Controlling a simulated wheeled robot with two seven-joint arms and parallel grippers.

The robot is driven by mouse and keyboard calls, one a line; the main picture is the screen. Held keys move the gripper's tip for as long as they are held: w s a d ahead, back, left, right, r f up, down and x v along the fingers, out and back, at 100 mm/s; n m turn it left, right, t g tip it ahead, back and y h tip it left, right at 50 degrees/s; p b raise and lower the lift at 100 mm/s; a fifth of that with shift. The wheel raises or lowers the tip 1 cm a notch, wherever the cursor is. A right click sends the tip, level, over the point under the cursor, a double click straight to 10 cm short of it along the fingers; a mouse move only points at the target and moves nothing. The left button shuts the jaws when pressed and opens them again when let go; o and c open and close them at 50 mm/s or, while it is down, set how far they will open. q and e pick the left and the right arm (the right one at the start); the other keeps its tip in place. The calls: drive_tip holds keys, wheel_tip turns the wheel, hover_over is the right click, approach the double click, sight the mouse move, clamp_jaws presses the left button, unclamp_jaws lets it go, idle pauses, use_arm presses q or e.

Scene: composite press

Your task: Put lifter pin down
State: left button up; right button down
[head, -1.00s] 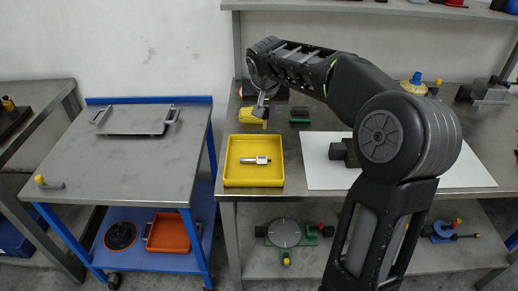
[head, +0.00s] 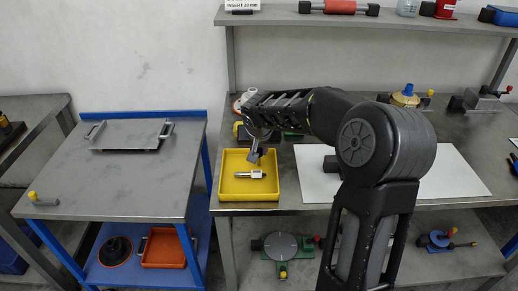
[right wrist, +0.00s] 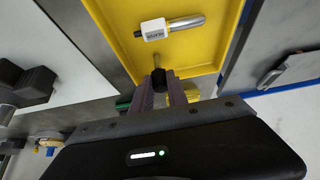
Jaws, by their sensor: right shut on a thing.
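My right gripper (head: 257,156) is over the back right part of the yellow tray (head: 229,191). In the right wrist view the gripper (right wrist: 163,88) is shut on a small dark-headed pin (right wrist: 158,86), which I take to be the lifter pin. Its thin grey end points toward the tray floor (right wrist: 205,60); I cannot tell whether it touches. A silver cylindrical part with a white label (head: 257,174) lies in the tray, apart from the gripper; it also shows in the right wrist view (right wrist: 185,23). My left gripper is out of view.
The tray stands at the left front of the steel bench (head: 300,207). A white sheet (head: 440,172) lies right of it, partly behind my arm. A blue-edged cart (head: 120,185) stands left across a gap. Small fixtures sit behind the tray.

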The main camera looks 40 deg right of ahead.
drive_tip(key=shift+f, duration=0.2)
drive_tip(key=c, duration=1.3)
unclamp_jaws()
drive_tip(key=shift+r, duration=0.1)
drive_tip(key=shift+r, duration=0.3)
drive_tip(key=b+v, duration=0.1)
drive_tip(key=v, duration=1)
drive_tip(key=shift+s+a+r, duration=0.2)
drive_tip(key=shift+s+r, duration=0.05)
drive_tip(key=shift+r, duration=0.05)
